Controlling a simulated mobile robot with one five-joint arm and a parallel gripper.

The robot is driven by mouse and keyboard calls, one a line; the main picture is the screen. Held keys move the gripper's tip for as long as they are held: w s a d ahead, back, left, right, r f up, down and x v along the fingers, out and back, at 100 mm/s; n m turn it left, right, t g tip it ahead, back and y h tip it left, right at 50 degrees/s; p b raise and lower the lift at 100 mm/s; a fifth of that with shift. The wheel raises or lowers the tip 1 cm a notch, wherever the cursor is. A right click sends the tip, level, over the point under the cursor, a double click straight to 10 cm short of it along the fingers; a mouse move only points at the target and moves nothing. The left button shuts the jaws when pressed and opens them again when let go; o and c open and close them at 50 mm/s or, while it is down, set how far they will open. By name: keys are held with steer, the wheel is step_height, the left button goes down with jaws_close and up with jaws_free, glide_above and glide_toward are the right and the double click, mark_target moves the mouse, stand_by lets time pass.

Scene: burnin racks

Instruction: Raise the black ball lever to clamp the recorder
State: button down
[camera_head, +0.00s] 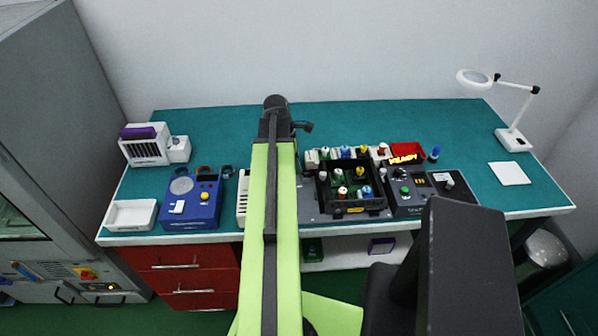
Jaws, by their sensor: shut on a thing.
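My arm reaches up the middle of the view, and its black wrist end is over the back part of the green bench. My gripper's fingers do not show; the arm hides them or they cannot be told from the dark wrist. The black ball lever cannot be made out either. A black open tray-like unit with coloured knobs (352,211) sits on a grey base just right of my arm. I cannot tell for sure which unit is the recorder.
A blue device (206,212) and a white tray (131,215) stand left of my arm. A dark control box (409,209), a red bin (407,149) and a magnifier lamp (514,139) stand to the right.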

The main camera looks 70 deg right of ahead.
mark_target(308, 175)
steer(key=shift+s+d+r, duration=0.15)
steer(key=shift+s+d, duration=0.05)
steer(key=shift+s, duration=0.15)
steer(key=shift+s+d+r, duration=0.15)
steer(key=shift+s, duration=0.35)
steer(key=shift+s+d, duration=0.2)
steer(key=shift+s, duration=0.35)
steer(key=shift+s+d, duration=0.2)
steer(key=shift+s, duration=0.2)
